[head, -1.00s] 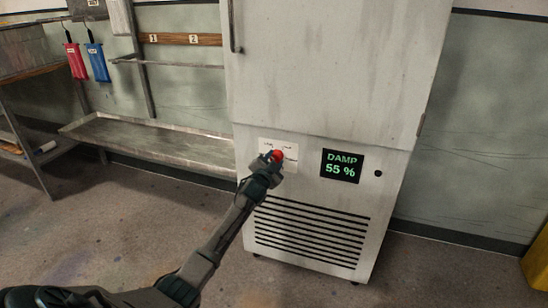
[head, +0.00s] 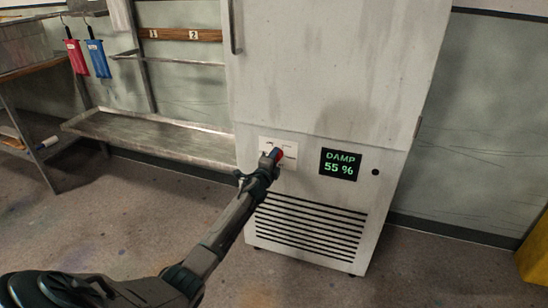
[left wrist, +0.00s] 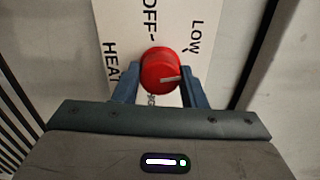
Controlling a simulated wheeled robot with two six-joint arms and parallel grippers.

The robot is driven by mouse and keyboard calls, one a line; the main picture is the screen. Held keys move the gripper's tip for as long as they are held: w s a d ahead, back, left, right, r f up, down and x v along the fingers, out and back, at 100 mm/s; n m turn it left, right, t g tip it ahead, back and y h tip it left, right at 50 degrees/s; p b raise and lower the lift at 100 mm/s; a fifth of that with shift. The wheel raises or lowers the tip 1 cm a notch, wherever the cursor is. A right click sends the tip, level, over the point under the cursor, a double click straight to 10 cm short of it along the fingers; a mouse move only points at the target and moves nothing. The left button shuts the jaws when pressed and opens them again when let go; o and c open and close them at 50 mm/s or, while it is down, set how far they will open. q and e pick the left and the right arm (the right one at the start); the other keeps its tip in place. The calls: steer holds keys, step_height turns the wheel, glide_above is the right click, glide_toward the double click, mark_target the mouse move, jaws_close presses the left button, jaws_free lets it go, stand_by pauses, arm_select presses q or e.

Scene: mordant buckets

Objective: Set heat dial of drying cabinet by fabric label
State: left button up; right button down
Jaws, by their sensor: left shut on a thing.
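The drying cabinet (head: 325,75) is a tall, stained white unit. Its heat dial (left wrist: 160,70) is a red round knob with a pale pointer mark, on a white label plate (left wrist: 118,22) marked OFF, LOW and HEAT. Other lettering is partly covered. The pointer points to the right in the left wrist view, below the word LOW. My left gripper (left wrist: 158,88) is shut on the dial, a finger on each side. In the head view the red dial (head: 277,154) shows at the tip of my left gripper (head: 272,160). My right gripper is not in view.
A display (head: 340,165) on the cabinet reads DAMP 55 %. A metal trough (head: 150,137) stands to the left. Red (head: 76,60) and blue (head: 98,60) fabric tags hang at the upper left. A numbered wooden rail (head: 170,35) is on the wall.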

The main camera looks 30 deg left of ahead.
arm_select(q)
steer(key=m+p, duration=0.1)
steer(key=m, duration=0.7)
steer(key=shift+f+m, duration=0.1)
steer(key=shift+m, duration=0.3)
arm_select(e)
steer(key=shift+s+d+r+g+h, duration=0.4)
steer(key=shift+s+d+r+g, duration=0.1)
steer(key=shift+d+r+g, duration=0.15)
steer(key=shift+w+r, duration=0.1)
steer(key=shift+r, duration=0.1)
arm_select(q)
steer(key=o, duration=1)
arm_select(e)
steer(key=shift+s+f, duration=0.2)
arm_select(q)
steer(key=shift+s+p, duration=0.15)
steer(key=shift+p, duration=0.15)
